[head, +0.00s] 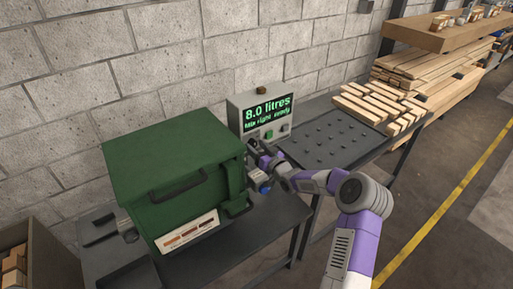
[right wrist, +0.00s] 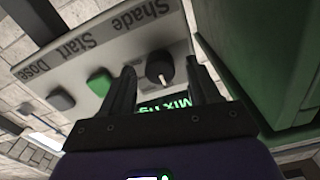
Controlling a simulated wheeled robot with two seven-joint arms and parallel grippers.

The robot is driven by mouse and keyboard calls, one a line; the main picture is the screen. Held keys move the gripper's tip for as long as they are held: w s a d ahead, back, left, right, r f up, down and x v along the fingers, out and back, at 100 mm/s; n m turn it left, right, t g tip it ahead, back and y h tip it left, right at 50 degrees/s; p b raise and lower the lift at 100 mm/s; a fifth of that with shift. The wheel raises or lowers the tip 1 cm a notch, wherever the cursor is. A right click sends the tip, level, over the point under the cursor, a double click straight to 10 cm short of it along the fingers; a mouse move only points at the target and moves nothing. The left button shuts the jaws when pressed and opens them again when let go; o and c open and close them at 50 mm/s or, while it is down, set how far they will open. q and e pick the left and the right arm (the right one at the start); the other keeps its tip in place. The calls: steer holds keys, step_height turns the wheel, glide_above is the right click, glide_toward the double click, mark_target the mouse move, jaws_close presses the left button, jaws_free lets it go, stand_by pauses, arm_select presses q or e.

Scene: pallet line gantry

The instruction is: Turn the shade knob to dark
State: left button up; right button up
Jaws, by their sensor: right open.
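My right gripper (right wrist: 162,72) is open, with one finger on each side of the knob in the picture; contact is not clear. In the head view my right gripper (head: 257,150) hides the knob. My left gripper is not in view.
A large green machine (head: 170,160) with a colour sample strip (head: 188,232) stands close to the left. A dark bench (head: 335,145) and stacked timber (head: 385,105) lie to the right.

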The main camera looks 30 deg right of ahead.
steer(key=shift+w, duration=0.15)
steer(key=shift+c, duration=0.4)
steer(key=c, duration=1)
steer(key=shift+o, duration=0.2)
